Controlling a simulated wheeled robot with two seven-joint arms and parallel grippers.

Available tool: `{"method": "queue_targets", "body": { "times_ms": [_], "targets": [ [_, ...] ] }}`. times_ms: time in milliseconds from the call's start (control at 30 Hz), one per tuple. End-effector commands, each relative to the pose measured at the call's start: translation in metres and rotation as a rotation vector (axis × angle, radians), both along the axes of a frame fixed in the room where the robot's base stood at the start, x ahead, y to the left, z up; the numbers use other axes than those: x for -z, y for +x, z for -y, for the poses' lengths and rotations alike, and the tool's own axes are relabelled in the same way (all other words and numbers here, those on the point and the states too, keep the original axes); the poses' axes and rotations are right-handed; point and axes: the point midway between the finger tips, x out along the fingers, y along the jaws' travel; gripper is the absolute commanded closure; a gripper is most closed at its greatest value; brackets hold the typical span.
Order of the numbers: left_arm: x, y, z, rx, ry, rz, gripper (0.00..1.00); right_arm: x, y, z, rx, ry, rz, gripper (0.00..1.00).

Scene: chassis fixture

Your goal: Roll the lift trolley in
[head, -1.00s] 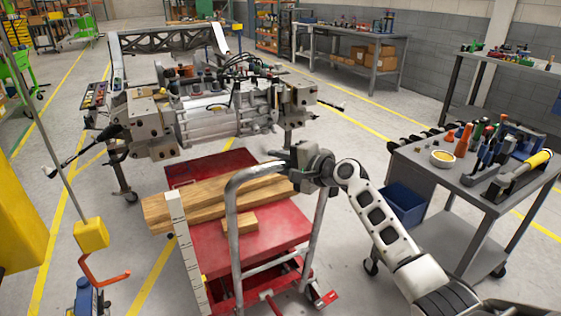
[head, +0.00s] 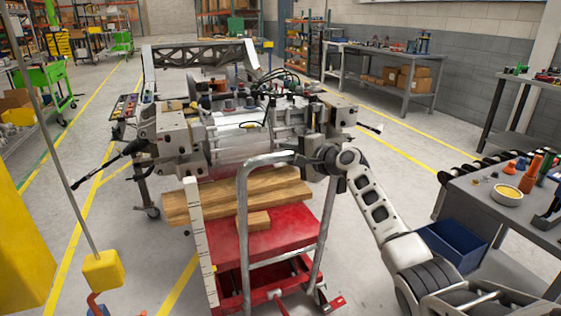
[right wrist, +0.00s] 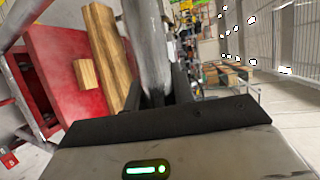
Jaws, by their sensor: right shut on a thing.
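The red lift trolley (head: 275,238) stands on the floor with its grey tubular push handle (head: 242,225) towards me. Its far end lies beneath the drive unit on the chassis fixture (head: 235,135). Timber beams (head: 235,197) and a small wooden block (head: 253,220) lie on its red deck. My right gripper (head: 322,160) is shut on the upper right of the handle. In the right wrist view the handle tube (right wrist: 150,50) runs between the dark fingers (right wrist: 160,95), with the red deck (right wrist: 65,65) to the left. My left gripper is out of view.
A white graduated post (head: 200,240) stands at the trolley's left. A yellow hook block (head: 103,270) hangs at the front left. A grey tool bench (head: 480,205) and blue bin (head: 453,243) are close on the right. Floor at the left is open.

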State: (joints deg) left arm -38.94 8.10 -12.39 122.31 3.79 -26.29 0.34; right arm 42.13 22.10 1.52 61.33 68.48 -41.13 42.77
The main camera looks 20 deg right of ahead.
Motion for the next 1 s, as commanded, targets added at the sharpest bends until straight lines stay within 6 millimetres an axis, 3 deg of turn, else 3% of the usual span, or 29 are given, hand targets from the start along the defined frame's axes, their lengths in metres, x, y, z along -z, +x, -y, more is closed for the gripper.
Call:
{"method": "queue_targets", "body": {
  "times_ms": [33, 433, 467, 533, 1000],
  "targets": [
    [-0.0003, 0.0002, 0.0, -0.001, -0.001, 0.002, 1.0, -0.009, 0.0009, 0.0059, 0.007, 0.001, 0.016, 1.0],
    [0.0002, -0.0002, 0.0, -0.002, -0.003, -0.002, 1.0, -0.0106, 0.0024, 0.0067, 0.009, 0.0, 0.018, 1.0],
    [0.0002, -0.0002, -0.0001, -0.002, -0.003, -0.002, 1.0, -0.0106, 0.0024, 0.0068, 0.009, 0.0, 0.018, 0.72],
    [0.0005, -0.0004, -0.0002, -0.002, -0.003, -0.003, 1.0, -0.0105, 0.0025, 0.0066, 0.01, 0.0, 0.018, 0.53],
    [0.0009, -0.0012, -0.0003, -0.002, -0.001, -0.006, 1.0, -0.0046, -0.0062, 0.0071, 0.004, -0.001, 0.004, 0.53]
  ]
}}
